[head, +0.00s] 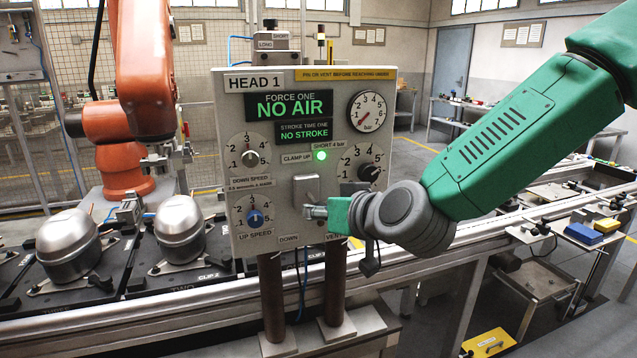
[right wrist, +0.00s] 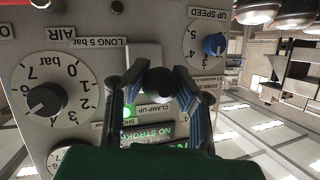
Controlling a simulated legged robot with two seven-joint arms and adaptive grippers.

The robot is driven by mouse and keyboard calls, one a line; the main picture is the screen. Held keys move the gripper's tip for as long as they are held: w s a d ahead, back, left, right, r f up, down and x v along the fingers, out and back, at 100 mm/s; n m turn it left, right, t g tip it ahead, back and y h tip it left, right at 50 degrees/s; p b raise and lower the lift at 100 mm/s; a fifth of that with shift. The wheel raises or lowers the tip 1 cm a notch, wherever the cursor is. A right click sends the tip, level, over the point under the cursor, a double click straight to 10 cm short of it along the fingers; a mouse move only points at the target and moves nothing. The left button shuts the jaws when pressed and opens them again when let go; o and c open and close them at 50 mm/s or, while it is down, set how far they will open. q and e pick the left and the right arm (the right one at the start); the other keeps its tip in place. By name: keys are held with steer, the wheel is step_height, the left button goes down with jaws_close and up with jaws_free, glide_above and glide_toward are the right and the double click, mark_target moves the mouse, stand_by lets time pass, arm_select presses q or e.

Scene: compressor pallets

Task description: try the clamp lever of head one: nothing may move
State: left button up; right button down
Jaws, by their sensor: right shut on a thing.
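The HEAD 1 panel (head: 232,150) fills the middle of the head view. Its displays read FORCE ONE NO AIR (head: 289,105) and STROKE TIME ONE NO STROKE (head: 304,132). A green lamp (head: 321,155) is lit beside the CLAMP UP label. The clamp lever (head: 306,187) sits on a grey plate between the CLAMP UP and DOWN labels. My right gripper (head: 314,211) is at the lever; in the right wrist view my right gripper (right wrist: 160,92) is shut on the lever's black knob (right wrist: 160,80). My left gripper is out of view.
A round pressure gauge (head: 367,112) has its needle near the low end. Silver compressors (head: 180,232) stand on dark pallets at left. An orange robot arm (head: 143,75) stands behind them. A conveyor rail crosses the scene.

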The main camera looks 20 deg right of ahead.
mark_target(318, 190)
steer(key=r+g+p, duration=0.1)
steer(key=p, duration=0.2)
steer(key=r+g+p, duration=0.1)
steer(key=p, duration=0.2)
steer(key=r+g+p, duration=0.1)
steer(key=p, duration=0.2)
steer(key=shift+w+m, duration=0.3)
steer(key=shift+w+r+g+h+p, duration=0.25)
steer(key=shift+r+g+h+p, duration=0.05)
steer(key=shift+g+p, duration=0.55)
steer(key=c, duration=1.3)
jaws_free()
steer(key=shift+o, duration=0.4)
steer(key=shift+w+f+g, duration=0.1)
steer(key=shift+g, duration=0.15)
steer(key=shift+s+d+r, duration=0.1)
steer(key=shift+s+r, duration=0.15)
steer(key=v, duration=1.1)
